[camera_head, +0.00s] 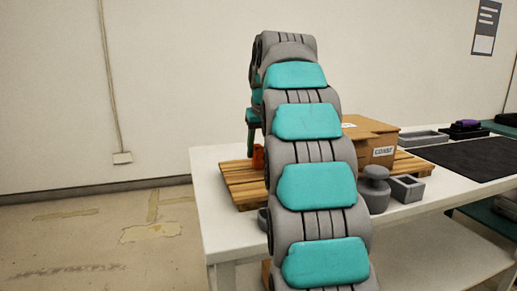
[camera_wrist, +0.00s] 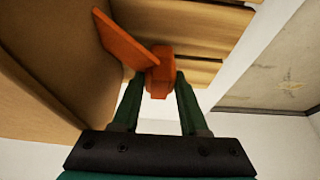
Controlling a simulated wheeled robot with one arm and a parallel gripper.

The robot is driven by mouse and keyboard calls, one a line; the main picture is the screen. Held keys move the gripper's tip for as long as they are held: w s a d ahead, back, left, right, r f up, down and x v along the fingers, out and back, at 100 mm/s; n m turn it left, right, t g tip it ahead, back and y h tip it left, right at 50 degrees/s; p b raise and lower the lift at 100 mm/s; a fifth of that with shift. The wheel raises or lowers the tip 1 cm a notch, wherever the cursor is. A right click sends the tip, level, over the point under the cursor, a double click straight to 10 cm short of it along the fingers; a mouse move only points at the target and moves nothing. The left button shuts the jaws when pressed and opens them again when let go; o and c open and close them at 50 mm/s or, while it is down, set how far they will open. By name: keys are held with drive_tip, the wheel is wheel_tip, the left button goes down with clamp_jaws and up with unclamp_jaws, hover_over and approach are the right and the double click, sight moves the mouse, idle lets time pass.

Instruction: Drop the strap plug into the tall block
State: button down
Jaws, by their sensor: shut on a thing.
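The orange piece, which I take to be the strap plug (camera_wrist: 160,80), is between the two green fingers of my gripper (camera_wrist: 156,86) in the wrist view. The fingers are shut on its thick end, and a flat orange plate slants from it to the upper left. In the head view a bit of the orange plug (camera_head: 258,157) shows beside my arm, at the wooden pallet. I cannot tell if it touches the pallet. A grey block with a square opening (camera_head: 407,189) stands on the table right of my arm. I cannot tell whether this is the tall block.
A cardboard box (camera_head: 372,135) stands on the wooden pallet (camera_head: 241,186), close left of the plug in the wrist view. A grey knobbed piece (camera_head: 376,193) stands beside the square block. A grey tray (camera_head: 424,139) and dark mat (camera_head: 473,157) lie farther right. My arm hides the table's middle.

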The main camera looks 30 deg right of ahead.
drive_tip(key=shift+c, duration=2.2)
unclamp_jaws()
drive_tip(key=shift+f, duration=0.1)
